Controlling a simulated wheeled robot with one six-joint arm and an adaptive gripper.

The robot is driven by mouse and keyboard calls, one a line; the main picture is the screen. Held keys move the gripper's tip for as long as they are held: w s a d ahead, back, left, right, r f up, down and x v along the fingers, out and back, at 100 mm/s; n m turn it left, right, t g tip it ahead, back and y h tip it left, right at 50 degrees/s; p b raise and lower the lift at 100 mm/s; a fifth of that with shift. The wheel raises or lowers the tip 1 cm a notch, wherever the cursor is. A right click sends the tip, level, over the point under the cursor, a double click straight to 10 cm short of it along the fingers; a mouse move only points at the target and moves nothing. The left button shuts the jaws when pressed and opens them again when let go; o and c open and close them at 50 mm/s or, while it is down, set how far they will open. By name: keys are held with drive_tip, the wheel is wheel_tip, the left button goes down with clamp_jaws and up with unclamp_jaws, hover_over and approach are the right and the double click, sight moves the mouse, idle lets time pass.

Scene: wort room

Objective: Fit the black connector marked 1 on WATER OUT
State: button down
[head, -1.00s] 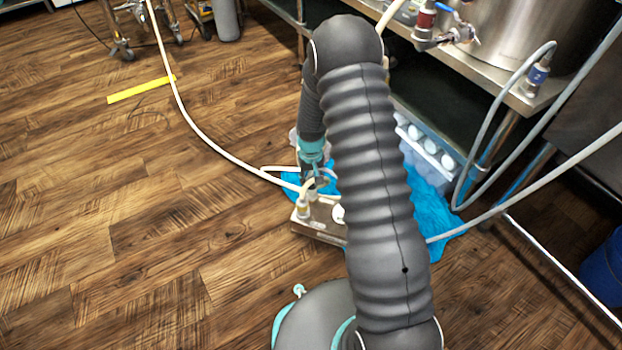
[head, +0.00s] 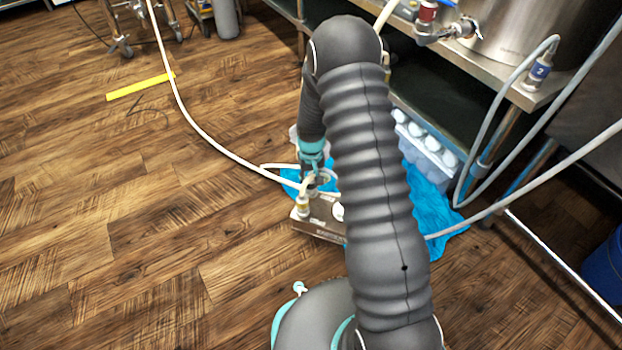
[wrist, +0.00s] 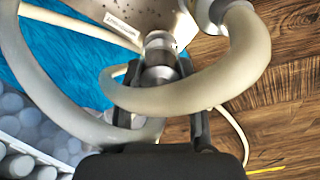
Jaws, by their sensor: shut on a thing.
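My gripper (head: 314,181) is low over a metal box (head: 323,231) on the floor, partly hidden behind my arm. In the wrist view its two fingers (wrist: 160,92) are shut on a grey metal connector (wrist: 159,74), with a pale hose crossing in front. The connector's far end is at or close to the box, which also shows in the wrist view (wrist: 133,17); I cannot tell whether it is seated. No number, black band or WATER OUT label is readable. Another connector with a yellowish band (head: 303,205) stands upright on the box, left of my gripper.
A blue cloth (head: 430,215) lies beside the box. A crate with white-topped items (head: 428,145) stands behind it, beneath a steel bench. A connector with a blue band marked 2 (head: 538,73) stands on the bench. Pale hoses (head: 205,132) cross the floor, which is otherwise open leftward.

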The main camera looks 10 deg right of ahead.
drive_tip(key=shift+f, duration=0.25)
drive_tip(key=c, duration=0.6)
unclamp_jaws()
drive_tip(key=shift+c, duration=0.2)
drive_tip(key=shift+r, duration=0.15)
wheel_tip(320, 180, up, 12)
drive_tip(key=shift+f, duration=0.1)
drive_tip(key=shift+s, duration=0.1)
drive_tip(key=s+r+t+p, duration=0.2)
drive_tip(key=s+r+p, duration=0.1)
drive_tip(key=s+r, duration=0.7)
drive_tip(key=s+r+t+p, duration=0.1)
drive_tip(key=s+r+p, duration=0.2)
drive_tip(key=s+r, duration=0.7)
drive_tip(key=s+r+t+p, duration=0.2)
drive_tip(key=s+r+p, duration=0.2)
drive_tip(key=s+r, duration=0.6)
wheel_tip(320, 180, up, 9)
drive_tip(key=shift+r+m+t, duration=0.1)
drive_tip(key=shift+m+t, duration=0.2)
